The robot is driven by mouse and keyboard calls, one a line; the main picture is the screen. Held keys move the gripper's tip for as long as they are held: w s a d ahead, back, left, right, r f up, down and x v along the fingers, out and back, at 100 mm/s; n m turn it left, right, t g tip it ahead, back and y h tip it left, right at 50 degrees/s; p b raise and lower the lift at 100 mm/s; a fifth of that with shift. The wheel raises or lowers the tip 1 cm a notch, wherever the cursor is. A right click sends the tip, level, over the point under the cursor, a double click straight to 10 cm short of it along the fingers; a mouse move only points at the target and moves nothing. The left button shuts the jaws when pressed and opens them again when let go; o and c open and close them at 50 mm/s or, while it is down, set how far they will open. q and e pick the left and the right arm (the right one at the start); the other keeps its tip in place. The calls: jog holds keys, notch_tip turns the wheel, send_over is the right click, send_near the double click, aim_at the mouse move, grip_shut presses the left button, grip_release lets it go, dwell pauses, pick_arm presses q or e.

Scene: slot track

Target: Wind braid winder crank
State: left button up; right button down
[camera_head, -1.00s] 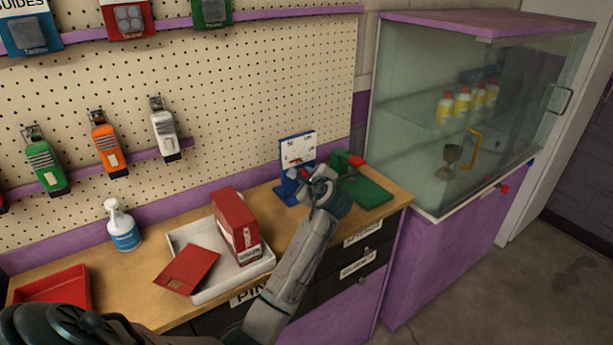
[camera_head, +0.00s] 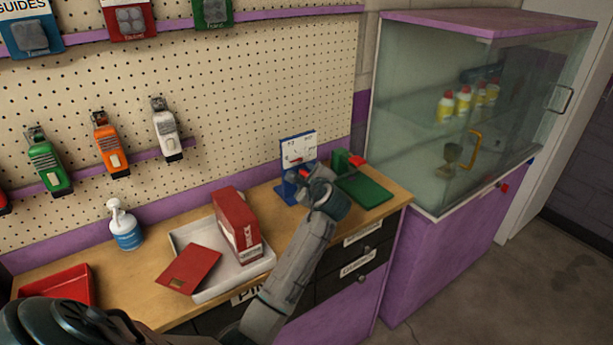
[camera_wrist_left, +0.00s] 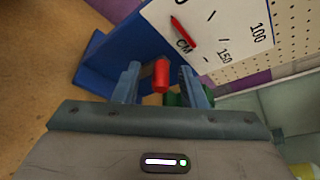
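The braid winder (camera_head: 299,155) is a blue stand with a white dial plate, at the back of the workbench. In the left wrist view its dial (camera_wrist_left: 225,30) shows a red pointer, "CM", "100" and "150". A red cylindrical crank knob (camera_wrist_left: 161,75) appears between the fingers of my left gripper (camera_wrist_left: 161,88), with gaps visible on both sides. The gripper looks open; whether it touches the knob I cannot tell. In the head view my left gripper (camera_head: 306,178) is at the front of the winder and hides its lower part. My right gripper is not in view.
A green device with a red handle (camera_head: 362,182) stands right of the winder. A white tray (camera_head: 205,293) with a red box (camera_head: 237,223) and red card (camera_head: 190,268) lies left. A spray bottle (camera_head: 124,230) and red tray (camera_head: 60,287) are farther left. A glass cabinet (camera_head: 470,120) stands right.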

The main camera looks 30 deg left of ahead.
pick_arm(q)
jog(key=b+v, duration=0.2)
jog(key=v, duration=0.8)
jog(key=shift+s+d, duration=0.25)
jog(key=shift+d, duration=0.05)
jog(key=shift+r, duration=0.15)
